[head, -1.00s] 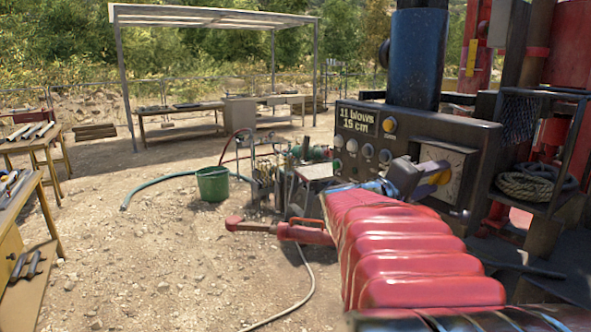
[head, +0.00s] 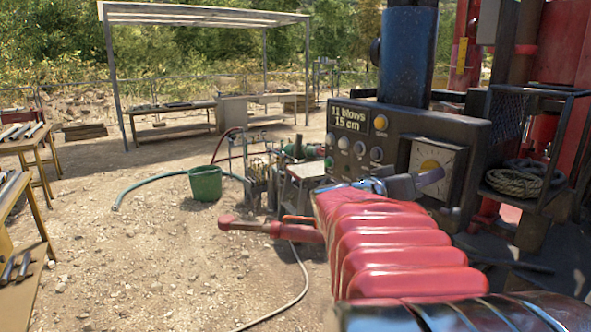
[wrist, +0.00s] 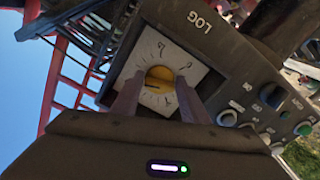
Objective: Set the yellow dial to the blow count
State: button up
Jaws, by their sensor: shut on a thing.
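The yellow dial (wrist: 158,77) sits in the middle of a white numbered plate (wrist: 182,55) on the dark control panel. My gripper (wrist: 160,88) is shut on the dial, one finger on each side of it in the wrist view. In the head view the dial (head: 430,166) shows only in part above my gripper (head: 432,177). The panel's display (head: 348,115) reads "11 blows 15 cm". The plate's numbers are tilted and too small to read surely.
Knobs and buttons (head: 359,147) sit on the panel left of the dial. A coiled rope (head: 514,182) lies in a rack at right. A green bucket (head: 205,184) and hoses are on the gravel at left, with benches behind.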

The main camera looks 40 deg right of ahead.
jog(key=shift+f+m, duration=0.25)
jog(key=shift+m, duration=0.05)
jog(key=o, duration=0.7)
jog(key=shift+o, duration=1.2)
jog(key=shift+r, duration=0.15)
jog(key=w+a, duration=0.2)
jog(key=a, duration=1.1)
jog(key=shift+a, duration=0.3)
jog(key=shift+w, duration=0.1)
